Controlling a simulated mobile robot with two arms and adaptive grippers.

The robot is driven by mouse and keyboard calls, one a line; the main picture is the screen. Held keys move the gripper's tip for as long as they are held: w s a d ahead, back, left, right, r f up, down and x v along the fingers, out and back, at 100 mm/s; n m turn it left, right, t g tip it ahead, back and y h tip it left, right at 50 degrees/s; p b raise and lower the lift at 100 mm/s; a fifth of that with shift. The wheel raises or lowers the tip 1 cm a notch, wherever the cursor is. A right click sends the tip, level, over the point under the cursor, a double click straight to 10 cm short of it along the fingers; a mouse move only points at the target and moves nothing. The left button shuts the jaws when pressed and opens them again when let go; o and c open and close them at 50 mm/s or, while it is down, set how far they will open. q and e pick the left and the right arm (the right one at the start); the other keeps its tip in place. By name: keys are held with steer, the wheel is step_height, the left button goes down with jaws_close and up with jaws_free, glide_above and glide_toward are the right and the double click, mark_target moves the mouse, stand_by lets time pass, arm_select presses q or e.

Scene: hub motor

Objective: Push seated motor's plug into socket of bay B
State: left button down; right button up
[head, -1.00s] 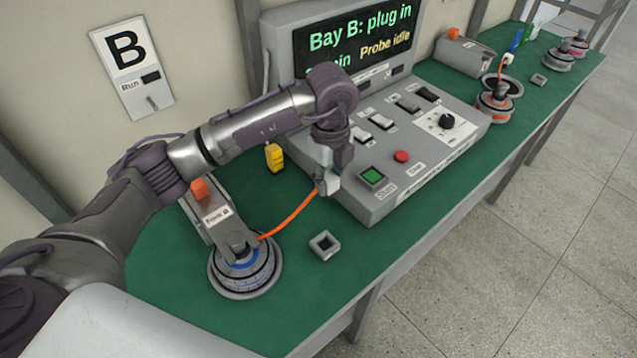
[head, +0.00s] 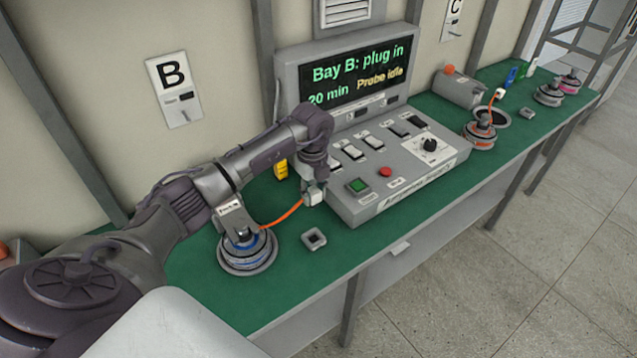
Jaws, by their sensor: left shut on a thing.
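The motor (head: 247,254) with a blue ring sits on the green bench in the head view, below the bay B sign. An orange cable (head: 284,213) runs from it to a pale plug (head: 314,197). My left gripper (head: 312,184) points down and is shut on the plug, beside the left side of the control console. A small grey square socket (head: 314,239) with a dark opening lies on the bench right of the motor. The plug is apart from the socket and farther back. The fingertips are small and partly hidden. My right gripper is out of view.
The console (head: 400,165) stands close right of my left gripper; its screen (head: 358,73) reads "Bay B: plug in". A yellow object (head: 281,169) is behind the cable. Another motor (head: 480,133) with an orange ring is farther right. The bench front beside the socket is clear.

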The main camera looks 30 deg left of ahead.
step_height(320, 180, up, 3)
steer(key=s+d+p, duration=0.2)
steer(key=p, duration=0.1)
arm_select(q)
steer(key=s+d+f+b, duration=0.1)
steer(key=s+f+b, duration=0.1)
steer(key=f+b, duration=0.1)
steer(key=s+d+f+b, duration=0.1)
steer(key=s+f, duration=0.1)
steer(key=shift+d+f+b, duration=0.15)
steer(key=shift+d+b, duration=0.15)
steer(key=shift+b, duration=0.05)
steer(key=shift+f, duration=0.1)
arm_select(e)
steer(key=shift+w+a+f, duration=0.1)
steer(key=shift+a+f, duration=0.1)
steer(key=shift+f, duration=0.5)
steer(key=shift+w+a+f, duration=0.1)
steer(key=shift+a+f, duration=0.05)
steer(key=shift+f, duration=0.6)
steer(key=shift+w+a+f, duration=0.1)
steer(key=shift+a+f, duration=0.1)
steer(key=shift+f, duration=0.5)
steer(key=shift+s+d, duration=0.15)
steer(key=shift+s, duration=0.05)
arm_select(q)
steer(key=shift+f, duration=0.1)
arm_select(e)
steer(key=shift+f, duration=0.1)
